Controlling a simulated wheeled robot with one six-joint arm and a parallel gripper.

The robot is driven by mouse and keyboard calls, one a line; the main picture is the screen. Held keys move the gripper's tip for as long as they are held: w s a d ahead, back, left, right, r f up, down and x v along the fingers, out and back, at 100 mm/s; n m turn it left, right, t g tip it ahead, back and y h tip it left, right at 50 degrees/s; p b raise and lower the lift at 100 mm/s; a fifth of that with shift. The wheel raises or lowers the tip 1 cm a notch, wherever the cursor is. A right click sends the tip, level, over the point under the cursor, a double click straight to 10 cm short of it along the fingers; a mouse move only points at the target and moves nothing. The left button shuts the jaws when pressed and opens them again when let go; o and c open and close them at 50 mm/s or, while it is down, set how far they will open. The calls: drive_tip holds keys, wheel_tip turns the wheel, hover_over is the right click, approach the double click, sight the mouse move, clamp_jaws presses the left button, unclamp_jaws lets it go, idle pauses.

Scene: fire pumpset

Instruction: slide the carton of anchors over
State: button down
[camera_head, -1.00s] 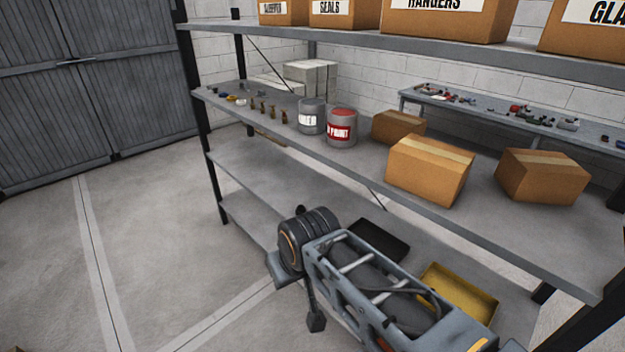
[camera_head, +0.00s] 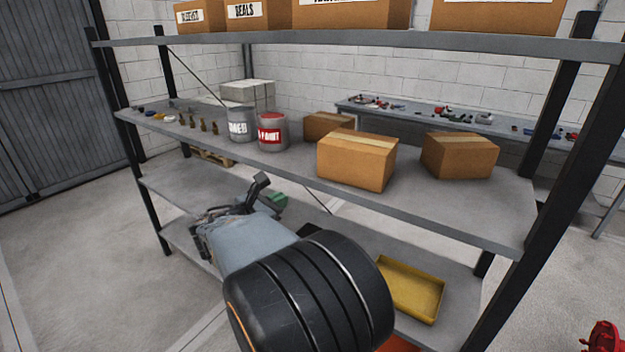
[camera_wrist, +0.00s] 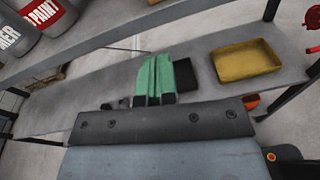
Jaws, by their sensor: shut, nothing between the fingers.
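No carton in view shows a readable anchors label, so I cannot tell which one it is. On the middle shelf (camera_head: 440,215) stand three cartons with no readable label: a front carton (camera_head: 355,162), a right carton (camera_head: 460,157) and a smaller back carton (camera_head: 328,126). My gripper (camera_head: 277,201) is in front of the shelving, lower in the picture than these cartons and apart from them. In the wrist view its green fingers (camera_wrist: 156,62) are shut together and hold nothing.
Two paint cans (camera_head: 272,133) and several small bottles stand left of the cartons. Labelled cartons, including a seals carton (camera_head: 247,14), stand on the top shelf (camera_head: 430,40). A yellow tray (camera_head: 411,290) is on a lower shelf. A black upright (camera_head: 545,215) bounds the right end.

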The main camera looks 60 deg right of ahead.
sight(318, 168)
drive_tip(key=shift+n+h, duration=0.7)
drive_tip(key=shift+n, duration=0.2)
drive_tip(key=d+p, duration=0.1)
drive_tip(key=d, duration=0.4)
drive_tip(key=d+p, duration=0.1)
drive_tip(key=d, duration=0.4)
drive_tip(key=d+p, duration=0.1)
drive_tip(key=d, duration=0.4)
drive_tip(key=shift+w+d+r, duration=0.25)
drive_tip(key=shift+w+r, duration=0.05)
drive_tip(key=shift+r, duration=0.1)
